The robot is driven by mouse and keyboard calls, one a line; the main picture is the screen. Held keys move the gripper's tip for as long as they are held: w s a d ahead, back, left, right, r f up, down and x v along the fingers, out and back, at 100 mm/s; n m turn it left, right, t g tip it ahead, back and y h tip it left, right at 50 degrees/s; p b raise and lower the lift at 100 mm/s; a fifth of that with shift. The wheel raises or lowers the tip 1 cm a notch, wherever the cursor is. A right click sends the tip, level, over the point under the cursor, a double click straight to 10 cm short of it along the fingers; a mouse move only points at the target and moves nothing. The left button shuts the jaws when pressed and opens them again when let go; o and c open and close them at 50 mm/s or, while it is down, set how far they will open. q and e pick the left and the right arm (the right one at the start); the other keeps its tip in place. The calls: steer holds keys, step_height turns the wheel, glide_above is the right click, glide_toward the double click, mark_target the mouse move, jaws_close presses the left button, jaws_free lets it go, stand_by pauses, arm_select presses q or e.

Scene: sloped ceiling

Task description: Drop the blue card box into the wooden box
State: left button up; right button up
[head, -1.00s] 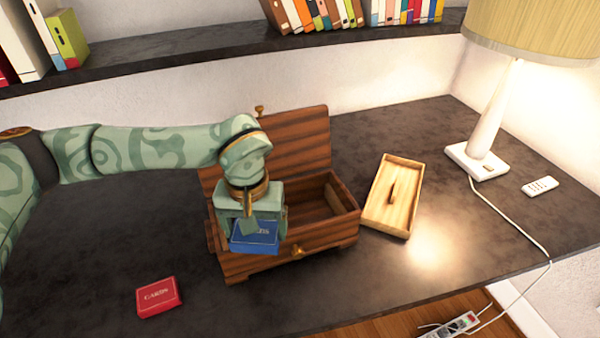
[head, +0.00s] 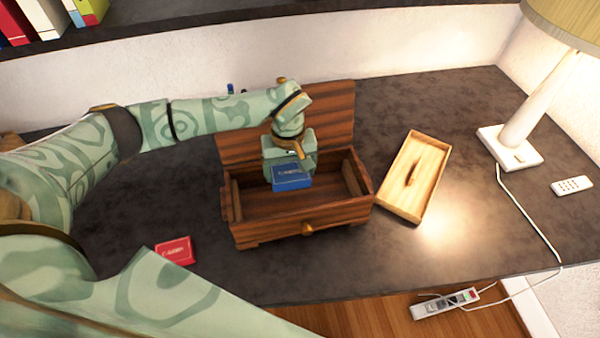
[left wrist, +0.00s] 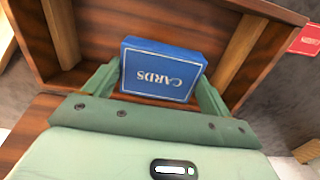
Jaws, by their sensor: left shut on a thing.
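The blue card box (head: 291,177) is held in my left gripper (head: 290,168). It is over the open wooden box (head: 290,235), within its rim as seen in the head view. In the left wrist view the blue card box (left wrist: 162,70), lettered CARDS, sits between the two green fingers, with my left gripper (left wrist: 160,85) shut on it. The wooden box's inside (left wrist: 100,25) shows behind it. How high the card box is above the floor of the wooden box is hard to tell. The right gripper is not seen.
A red card box (head: 175,251) lies on the dark desk (head: 400,265), left of the wooden box. A light wooden tray (head: 432,170) lies to the right. A lamp (head: 515,135) and a white remote (head: 572,186) are farther right. The wooden box's lid (head: 330,110) stands open behind.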

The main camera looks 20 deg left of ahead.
arm_select(q)
steer(key=shift+f, duration=0.15)
steer(key=o, duration=1)
steer(key=shift+c, duration=0.2)
step_height(320, 180, up, 16)
steer(key=p, duration=0.1)
steer(key=shift+r+p, duration=0.25)
steer(key=shift+p, duration=0.15)
